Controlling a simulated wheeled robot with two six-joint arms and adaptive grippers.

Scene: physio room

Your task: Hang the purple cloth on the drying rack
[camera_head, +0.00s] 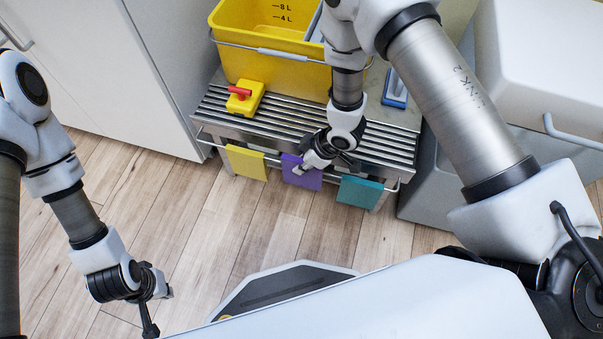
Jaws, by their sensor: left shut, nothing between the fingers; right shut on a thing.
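The purple cloth (312,181) hangs at the front rail (273,158) of a slatted metal rack (235,126), between a yellow cloth (246,163) and a teal cloth (360,191). My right gripper (302,168) reaches down from above and is shut on the purple cloth's upper part, at the rail. The gripper hides part of the cloth's top edge, so I cannot tell whether it is folded over the rail. My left gripper (159,306) is shut and empty, low on the left above the floor, away from the rack.
A yellow bucket (248,61) stands at the back of the rack. A yellow block with a red handle (245,97) and a blue-and-white tool (395,90) lie nearby. White cabinets stand left (120,75) and right (545,60).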

